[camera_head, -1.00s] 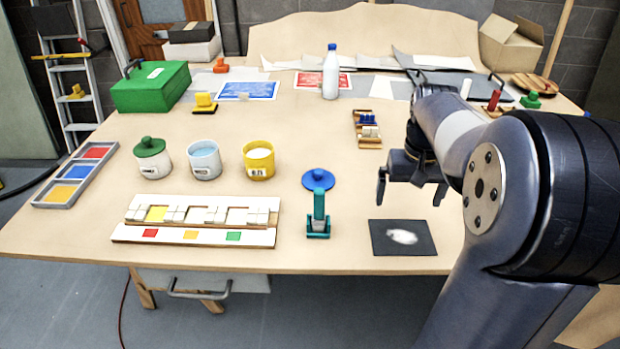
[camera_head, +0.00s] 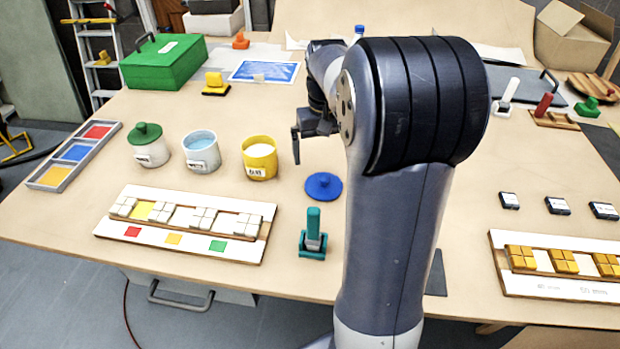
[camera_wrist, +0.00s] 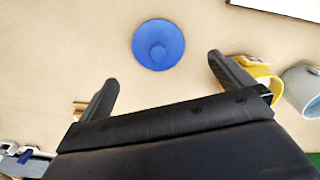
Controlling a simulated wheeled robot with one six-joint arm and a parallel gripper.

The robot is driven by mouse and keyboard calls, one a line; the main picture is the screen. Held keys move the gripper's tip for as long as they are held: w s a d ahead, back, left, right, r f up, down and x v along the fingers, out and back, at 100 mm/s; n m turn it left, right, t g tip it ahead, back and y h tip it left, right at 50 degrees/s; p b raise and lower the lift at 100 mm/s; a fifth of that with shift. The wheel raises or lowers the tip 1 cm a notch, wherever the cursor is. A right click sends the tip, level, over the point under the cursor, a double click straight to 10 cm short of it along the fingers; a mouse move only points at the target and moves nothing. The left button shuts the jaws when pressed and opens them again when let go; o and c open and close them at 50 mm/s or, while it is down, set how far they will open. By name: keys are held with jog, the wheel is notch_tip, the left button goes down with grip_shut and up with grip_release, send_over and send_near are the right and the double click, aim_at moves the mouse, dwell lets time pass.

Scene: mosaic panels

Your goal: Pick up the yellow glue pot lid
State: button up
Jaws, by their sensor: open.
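My gripper (camera_head: 308,140) is open and empty, above the table just right of the yellow pot (camera_head: 259,160). The yellow pot is open, with pale contents. In the wrist view, my gripper's fingers (camera_wrist: 163,74) are apart; the right one partly covers the yellow pot (camera_wrist: 262,76). I see no yellow lid. My arm hides part of the table.
Left of the yellow pot stand an open pot with blue contents (camera_head: 202,155) and a pot with a green lid (camera_head: 147,133). A tile panel (camera_head: 110,227) and a teal stand (camera_head: 313,240) are nearer. A yellow-handled block (camera_head: 215,83) sits behind.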

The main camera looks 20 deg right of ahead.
send_over(324, 176)
jog(key=f, duration=0.4)
jog(key=shift+s+a, duration=0.3)
jog(key=shift+w+d+f, duration=0.15)
jog(key=shift+f, duration=1.3)
jog(key=shift+w+d+f, duration=0.1)
jog(key=shift+f, duration=1.35)
jog(key=shift+c, duration=0.6)
jog(key=c, duration=0.7)
